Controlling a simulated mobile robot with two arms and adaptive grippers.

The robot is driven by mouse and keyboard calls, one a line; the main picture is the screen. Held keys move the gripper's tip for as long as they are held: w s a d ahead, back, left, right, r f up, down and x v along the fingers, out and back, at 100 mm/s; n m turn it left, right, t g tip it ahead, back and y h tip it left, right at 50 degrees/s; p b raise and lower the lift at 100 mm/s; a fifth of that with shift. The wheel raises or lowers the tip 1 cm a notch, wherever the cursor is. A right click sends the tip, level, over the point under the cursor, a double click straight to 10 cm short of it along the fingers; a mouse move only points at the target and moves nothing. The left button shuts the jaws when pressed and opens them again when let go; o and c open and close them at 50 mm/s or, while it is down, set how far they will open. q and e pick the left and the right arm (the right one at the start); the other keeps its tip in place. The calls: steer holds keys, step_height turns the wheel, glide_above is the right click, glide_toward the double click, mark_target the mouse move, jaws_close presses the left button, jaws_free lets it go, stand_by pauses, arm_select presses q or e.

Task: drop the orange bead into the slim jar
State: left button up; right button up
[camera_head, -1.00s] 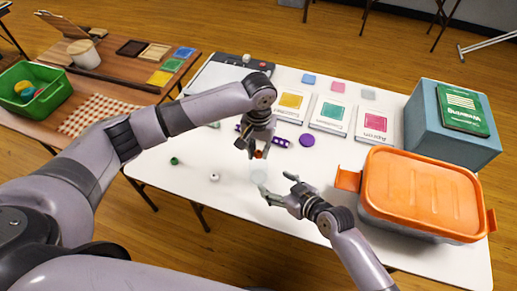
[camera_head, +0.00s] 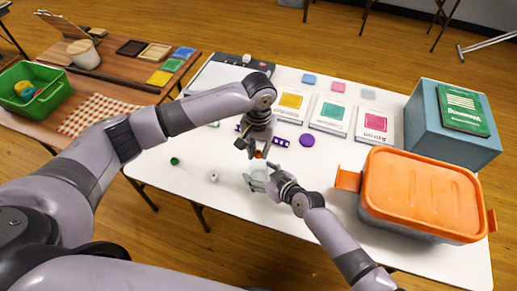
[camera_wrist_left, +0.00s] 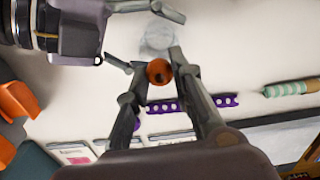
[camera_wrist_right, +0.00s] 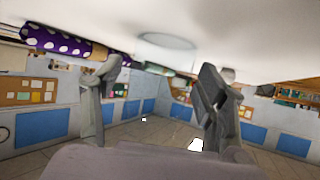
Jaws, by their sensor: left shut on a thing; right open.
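The orange bead (camera_head: 259,154) is held between the fingertips of my left gripper (camera_head: 250,150), above the table. The left wrist view shows the bead (camera_wrist_left: 159,71) pinched, its dark hole facing the camera. The slim jar (camera_wrist_left: 157,40) is clear and faint, standing on the table just beyond the bead in that view. My right gripper (camera_head: 262,180) is open at the jar, with its fingers on either side of it. In the right wrist view its fingers (camera_wrist_right: 160,80) are spread, with a faint ring of the jar (camera_wrist_right: 168,41) beyond; contact cannot be told.
A purple dotted strip (camera_head: 282,142) and a purple disc (camera_head: 307,140) lie behind the grippers. A white bead (camera_head: 213,177) and a green bead (camera_head: 175,161) lie left. The orange-lidded bin (camera_head: 425,190) stands right. The table's front left is clear.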

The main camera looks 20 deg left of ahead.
steer(key=c, duration=0.8)
arm_select(q)
steer(key=shift+f, duration=0.4)
stand_by(0.4)
steer(key=shift+f, duration=0.5)
steer(key=shift+f, duration=0.4)
stand_by(0.3)
steer(key=o, duration=0.8)
